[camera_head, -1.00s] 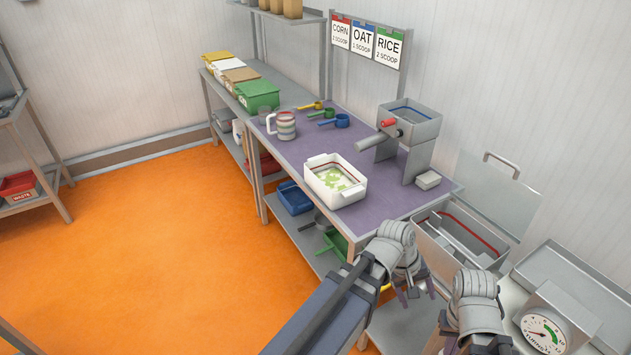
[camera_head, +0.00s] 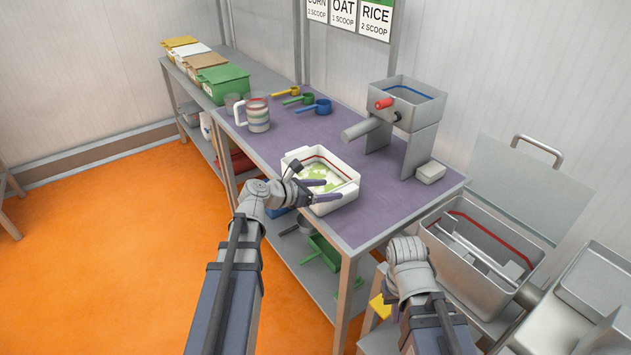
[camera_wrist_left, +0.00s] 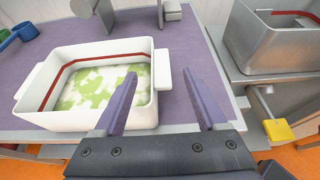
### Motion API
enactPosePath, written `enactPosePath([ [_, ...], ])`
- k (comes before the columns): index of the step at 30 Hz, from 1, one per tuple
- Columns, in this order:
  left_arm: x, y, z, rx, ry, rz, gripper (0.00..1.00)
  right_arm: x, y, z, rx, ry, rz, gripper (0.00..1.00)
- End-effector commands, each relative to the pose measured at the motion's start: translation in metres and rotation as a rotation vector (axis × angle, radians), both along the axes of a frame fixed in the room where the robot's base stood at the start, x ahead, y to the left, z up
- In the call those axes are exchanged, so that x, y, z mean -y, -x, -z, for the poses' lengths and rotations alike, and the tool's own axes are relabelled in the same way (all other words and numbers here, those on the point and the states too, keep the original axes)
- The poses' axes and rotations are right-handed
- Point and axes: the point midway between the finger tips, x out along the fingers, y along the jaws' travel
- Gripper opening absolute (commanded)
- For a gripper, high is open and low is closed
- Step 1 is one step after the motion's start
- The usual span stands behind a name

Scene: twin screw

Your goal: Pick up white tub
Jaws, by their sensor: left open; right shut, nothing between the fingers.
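The white tub (camera_head: 338,204) stands upright on the purple table top near its front edge. It has a red line inside its walls and green and white contents. My left gripper (camera_head: 328,190) is open and overlaps the tub in the head view. In the left wrist view, the gripper's purple fingers (camera_wrist_left: 172,100) are apart and empty. The left finger is in front of the tub's right end (camera_wrist_left: 146,112), close to its side handle; whether it touches cannot be told. My right arm (camera_head: 408,265) is at the lower right beyond the table's front edge, and its fingers are mostly hidden.
A steel bin (camera_head: 478,285) with a red line stands right of the table. Table space (camera_head: 395,200) right of the tub is clear.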

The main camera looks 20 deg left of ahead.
Motion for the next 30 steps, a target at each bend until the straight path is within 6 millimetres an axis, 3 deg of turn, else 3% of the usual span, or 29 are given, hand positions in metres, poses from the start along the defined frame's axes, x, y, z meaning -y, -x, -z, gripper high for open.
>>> enactPosePath([
  [5,0.011,-0.015,0.01,0.001,-0.002,0.003,0.74,0.0,0.0,0.01,0.0,0.0,0.0,0.0],
  [14,0.018,-0.024,0.015,0.0,-0.002,0.004,0.74,0.0,0.0,0.015,0.0,0.0,0.0,0.0],
  [22,0.039,-0.051,0.032,0.0,-0.003,0.004,0.74,0.0,0.0,0.031,0.0,0.0,-0.001,0.0],
  [30,0.042,-0.053,0.031,0.0,-0.004,0.003,0.74,0.0,0.0,0.031,0.0,0.0,-0.001,0.0],
])
